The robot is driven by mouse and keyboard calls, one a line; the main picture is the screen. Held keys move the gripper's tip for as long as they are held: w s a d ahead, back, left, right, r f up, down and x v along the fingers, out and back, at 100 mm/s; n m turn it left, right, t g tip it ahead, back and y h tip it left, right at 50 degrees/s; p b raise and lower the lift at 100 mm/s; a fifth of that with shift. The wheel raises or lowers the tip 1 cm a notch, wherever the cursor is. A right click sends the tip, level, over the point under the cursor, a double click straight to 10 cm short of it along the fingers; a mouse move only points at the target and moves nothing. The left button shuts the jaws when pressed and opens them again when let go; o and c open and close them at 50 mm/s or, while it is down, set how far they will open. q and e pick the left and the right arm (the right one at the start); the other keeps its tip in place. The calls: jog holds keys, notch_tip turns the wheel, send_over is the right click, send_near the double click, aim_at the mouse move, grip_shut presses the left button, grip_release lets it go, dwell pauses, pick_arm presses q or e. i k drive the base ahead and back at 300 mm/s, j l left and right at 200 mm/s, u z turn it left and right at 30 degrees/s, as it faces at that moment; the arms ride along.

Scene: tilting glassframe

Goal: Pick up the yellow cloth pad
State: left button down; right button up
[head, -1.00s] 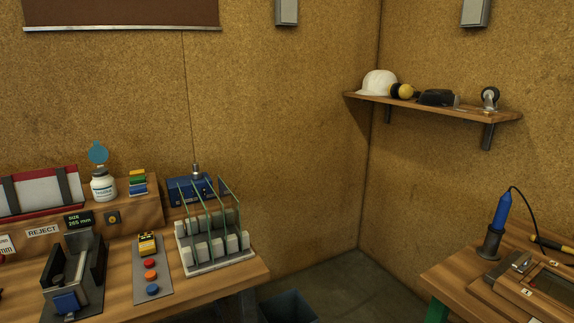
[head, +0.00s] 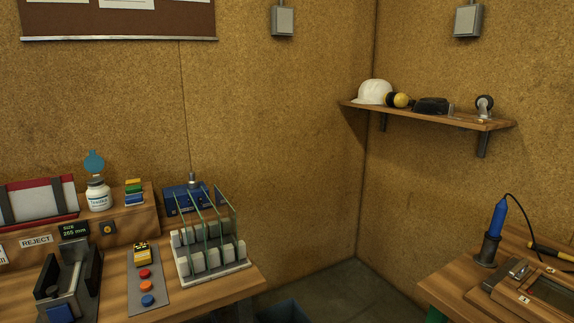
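No thing in view is plainly a yellow cloth pad. A small stack of coloured pieces (head: 134,192), with yellow, green and blue layers, stands on the raised wooden ledge at the left; I cannot tell if any layer is cloth. A yellow and black block (head: 142,253) sits at the top of a grey strip on the left bench. Neither of my grippers is in view.
The left bench (head: 205,292) holds a white bottle (head: 98,195), a rack with glass panes (head: 209,252), a button strip (head: 147,287) and a clamp-like fixture (head: 67,290). A second bench (head: 452,284) stands at right. Floor (head: 340,283) shows between them.

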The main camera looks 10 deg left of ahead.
aim_at(135, 182)
jog(key=i+l, duration=0.45)
jog(key=l, duration=0.25)
jog(key=u, duration=1.85)
